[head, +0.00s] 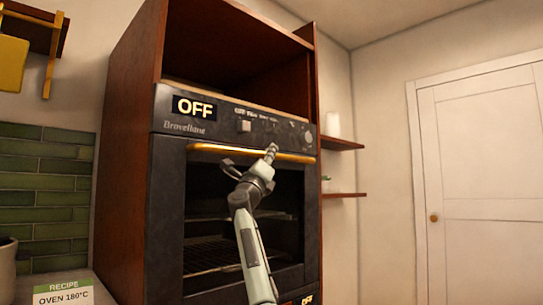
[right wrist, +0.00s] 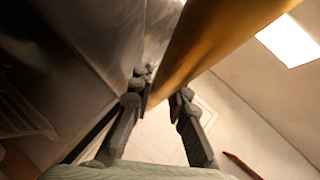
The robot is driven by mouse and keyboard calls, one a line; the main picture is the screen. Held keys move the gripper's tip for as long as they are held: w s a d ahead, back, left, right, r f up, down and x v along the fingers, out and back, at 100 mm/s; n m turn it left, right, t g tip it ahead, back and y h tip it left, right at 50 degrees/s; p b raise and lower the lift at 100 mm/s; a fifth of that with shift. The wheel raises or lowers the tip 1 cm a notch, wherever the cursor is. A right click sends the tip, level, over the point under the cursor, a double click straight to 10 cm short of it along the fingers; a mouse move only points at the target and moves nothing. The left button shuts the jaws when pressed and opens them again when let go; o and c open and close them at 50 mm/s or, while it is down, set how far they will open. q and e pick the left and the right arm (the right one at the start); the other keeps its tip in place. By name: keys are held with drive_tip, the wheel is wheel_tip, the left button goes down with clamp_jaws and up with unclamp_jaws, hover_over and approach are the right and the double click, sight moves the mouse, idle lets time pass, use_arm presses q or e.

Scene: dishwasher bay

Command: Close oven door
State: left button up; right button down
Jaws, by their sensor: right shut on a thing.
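The black oven (head: 170,215) stands in a tall brown wooden cabinet, its panel reading OFF. Its door (head: 168,260) looks upright and shut or nearly so; I cannot tell if a gap is left. A gold bar handle (head: 215,149) runs along the door's top edge. My right gripper (head: 270,153) is at the right part of this handle. In the right wrist view the fingers (right wrist: 163,90) are on either side of the gold handle (right wrist: 215,35), shut on it. My left gripper is not in view.
Wire racks (head: 215,252) show through the door's dark window. An open cabinet niche (head: 230,50) is above the oven. Wall shelves (head: 342,144) are to its right, then a white door (head: 485,170). A recipe card (head: 63,292) reading OVEN 180°C stands at lower left.

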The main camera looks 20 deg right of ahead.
drive_tip(key=shift+w+a+f+n+y, duration=0.3)
drive_tip(key=shift+w+f, duration=0.15)
drive_tip(key=shift+f, duration=0.15)
drive_tip(key=c, duration=1.4)
unclamp_jaws()
drive_tip(key=shift+c, duration=0.2)
drive_tip(key=shift+r, duration=0.15)
drive_tip(key=shift+d, duration=0.1)
drive_tip(key=shift+s, duration=0.1)
drive_tip(key=v, duration=1.2)
